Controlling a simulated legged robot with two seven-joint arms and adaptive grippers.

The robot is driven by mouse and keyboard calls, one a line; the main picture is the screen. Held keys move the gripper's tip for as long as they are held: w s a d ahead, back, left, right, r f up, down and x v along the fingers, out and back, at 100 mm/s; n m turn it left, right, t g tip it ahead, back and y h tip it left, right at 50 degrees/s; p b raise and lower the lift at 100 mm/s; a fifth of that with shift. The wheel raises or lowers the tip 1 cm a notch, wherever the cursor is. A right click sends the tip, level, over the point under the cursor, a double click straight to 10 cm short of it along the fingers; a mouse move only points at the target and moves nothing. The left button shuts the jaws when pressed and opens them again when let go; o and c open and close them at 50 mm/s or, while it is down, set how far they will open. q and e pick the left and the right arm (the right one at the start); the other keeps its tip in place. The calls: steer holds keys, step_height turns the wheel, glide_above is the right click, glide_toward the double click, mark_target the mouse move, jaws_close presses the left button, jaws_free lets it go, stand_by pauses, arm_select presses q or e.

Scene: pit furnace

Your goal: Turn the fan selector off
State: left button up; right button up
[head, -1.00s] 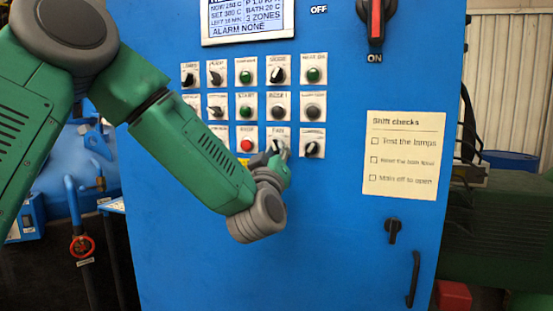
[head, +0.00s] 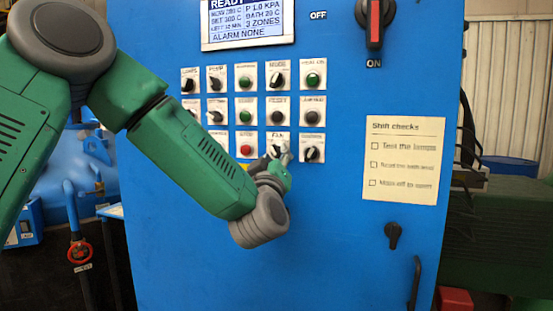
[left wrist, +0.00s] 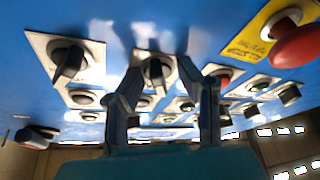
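The fan selector (head: 277,149) is a dark knob on a white plate in the lowest row of the blue panel. My left gripper (head: 284,158) is at its lower right and covers part of it. In the left wrist view the fan selector (left wrist: 155,71) shows just beyond the fingertips, closer to the left-hand finger. The left gripper (left wrist: 168,85) is open, its two dark fingers apart with nothing held between them. Whether a finger touches the knob I cannot tell. My right gripper is not in view.
Another selector (head: 312,150) sits to the right of the fan one, and a red button (head: 246,145) to the left. A red mushroom button (left wrist: 296,45) on yellow is near in the left wrist view. A paper checklist (head: 404,160) hangs at right.

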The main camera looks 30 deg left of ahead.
arm_select(q)
steer(key=v, duration=1.2)
steer(key=shift+a+f, duration=0.1)
steer(key=s+d+f+m+g+h, duration=0.1)
steer(key=d+f+m+g+h, duration=0.15)
steer(key=f, duration=0.75)
steer(key=s+d+f+m+g+h, duration=0.1)
steer(key=f+m+g+h, duration=0.15)
steer(key=f, duration=0.75)
steer(key=s+d+f+m+g+h, duration=0.1)
steer(key=d+f+m+g+h, duration=0.15)
steer(key=f, duration=0.75)
steer(key=s+a+f+m+g+h, duration=0.1)
steer(key=s+f+g, duration=0.4)
steer(key=s+f, duration=0.5)
steer(key=s+f+m+g+h, duration=0.1)
steer(key=s+f+m+g, duration=0.3)
steer(key=s+f, duration=0.7)
steer(key=s+g, duration=0.2)
steer(key=s, duration=0.3)
steer(key=shift+s+a, duration=0.15)
steer(key=shift+a, duration=0.25)
